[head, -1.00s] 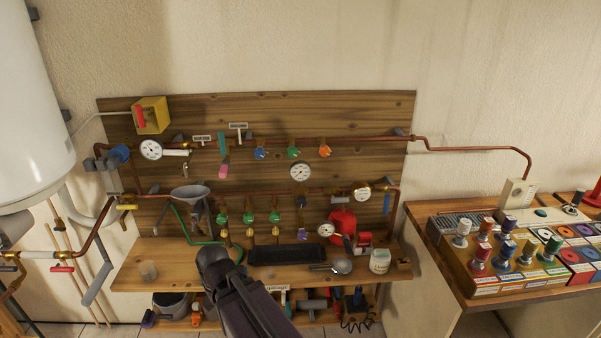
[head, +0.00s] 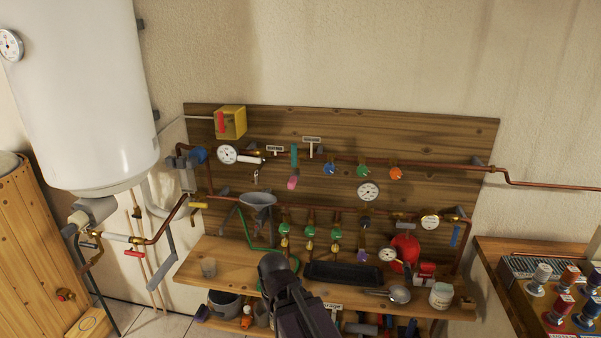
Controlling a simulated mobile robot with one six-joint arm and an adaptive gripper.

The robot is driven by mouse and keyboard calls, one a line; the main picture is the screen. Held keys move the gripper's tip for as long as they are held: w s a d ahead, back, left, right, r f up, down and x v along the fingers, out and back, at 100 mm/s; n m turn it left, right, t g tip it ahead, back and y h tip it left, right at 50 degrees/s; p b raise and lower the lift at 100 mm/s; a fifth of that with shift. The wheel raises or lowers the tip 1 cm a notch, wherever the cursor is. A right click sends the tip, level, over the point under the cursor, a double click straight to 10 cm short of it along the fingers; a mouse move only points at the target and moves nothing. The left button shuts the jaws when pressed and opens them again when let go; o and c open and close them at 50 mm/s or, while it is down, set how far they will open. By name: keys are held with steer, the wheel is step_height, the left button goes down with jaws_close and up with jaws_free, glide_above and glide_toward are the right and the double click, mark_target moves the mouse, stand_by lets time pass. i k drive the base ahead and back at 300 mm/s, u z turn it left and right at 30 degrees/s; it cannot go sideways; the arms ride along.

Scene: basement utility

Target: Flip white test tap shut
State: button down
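A white lever (head: 250,160) lies roughly level beside the round gauge at the upper left of the wooden board, with a small metal spout (head: 257,176) hanging below it. It looks like the white test tap, but its label is too small to read. A second white upright piece (head: 311,151) stands under a label farther right, and I cannot tell if it is a handle. The dark end of my arm, with my gripper (head: 272,264), is over the front of the bench, below and apart from the white lever. Its fingers cannot be made out.
A funnel (head: 258,199) and green hose stand between my arm and the upper pipe. Green taps (head: 310,231) line the lower pipe. A black tray (head: 344,273) lies on the shelf. A white boiler (head: 85,90) hangs at left; a side bench (head: 500,260) stands at right.

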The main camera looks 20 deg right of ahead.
mark_target(257, 160)
steer(key=k, duration=1.3)
steer(key=z, duration=0.5)
steer(key=i, duration=1.55)
steer(key=u, duration=0.6)
